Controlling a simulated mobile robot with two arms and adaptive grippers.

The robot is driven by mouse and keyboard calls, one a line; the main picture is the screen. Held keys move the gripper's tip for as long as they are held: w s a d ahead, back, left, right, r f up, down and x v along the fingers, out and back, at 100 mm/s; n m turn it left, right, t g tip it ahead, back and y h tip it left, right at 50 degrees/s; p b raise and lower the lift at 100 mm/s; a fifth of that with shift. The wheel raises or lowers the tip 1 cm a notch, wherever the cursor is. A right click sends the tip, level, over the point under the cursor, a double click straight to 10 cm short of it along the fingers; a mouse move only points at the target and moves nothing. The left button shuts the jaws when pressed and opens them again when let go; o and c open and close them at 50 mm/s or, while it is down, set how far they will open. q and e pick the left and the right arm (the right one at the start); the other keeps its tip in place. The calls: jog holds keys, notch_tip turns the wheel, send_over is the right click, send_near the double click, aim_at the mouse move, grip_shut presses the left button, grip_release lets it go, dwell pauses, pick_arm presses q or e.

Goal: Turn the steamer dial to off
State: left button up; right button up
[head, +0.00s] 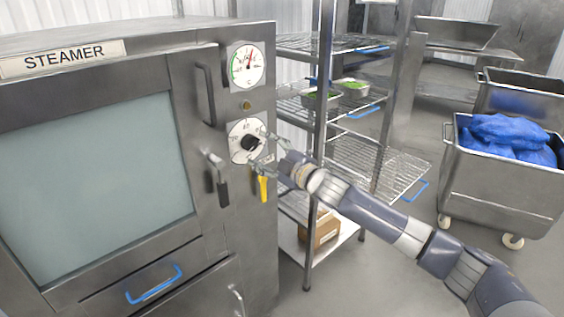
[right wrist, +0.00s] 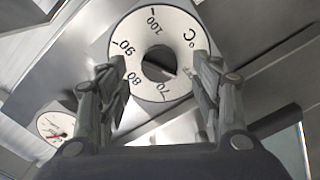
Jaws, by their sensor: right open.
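The steamer (head: 205,120) is a grey steel cabinet with a large window, at the left in the head view. Its dial (head: 237,135) is a round white face with a black knob (head: 249,143) in the middle, on the front panel below a gauge. In the right wrist view the dial face (right wrist: 185,35) reads 70 to 100 and °C, and the knob (right wrist: 158,68) sits between my fingers. My right gripper (head: 263,150) is open in front of the dial, one finger on each side of the knob; contact cannot be told. My left gripper is not in view.
A round gauge (head: 246,65) sits above the dial; a black-gripped lever (head: 222,187) and a yellow-handled item (head: 263,188) are close below. A wire rack (head: 320,150) stands right of the steamer. A steel cart (head: 500,190) with blue bags stands farther right.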

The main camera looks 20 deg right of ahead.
jog(key=v, duration=0.7)
jog(key=shift+s+d, duration=0.15)
jog(key=shift+s, duration=0.2)
jog(key=s+d+f+m+g+h, duration=0.2)
jog(key=f, duration=1)
jog(key=s+d+f+m+g+h, duration=0.1)
jog(key=s+d+f+m+h, duration=0.15)
jog(key=f, duration=0.95)
jog(key=s+d+f+m+g+h, duration=0.1)
jog(key=s+d+f+m+g, duration=0.15)
jog(key=f, duration=0.95)
jog(key=s+f+m+g, duration=0.35)
jog(key=s+f, duration=1.15)
jog(key=f, duration=0.5)
jog(key=s+a+f+g, duration=0.2)
jog(key=s+f, duration=0.3)
jog(key=s, duration=0.7)
jog(key=s+a+f+m+g, duration=0.1)
jog(key=s+a+f, duration=0.4)
jog(key=s, duration=0.8)
jog(key=s+a+f+m+g, duration=0.1)
jog(key=s+a+f+g, duration=0.2)
jog(key=s, duration=0.9)
notch_tip(320, 180, down, 2)
jog(key=shift+s+a+f+g+h, duration=0.1)
jog(key=shift+s+a+g+h, duration=0.1)
jog(key=shift+g+h, duration=0.25)
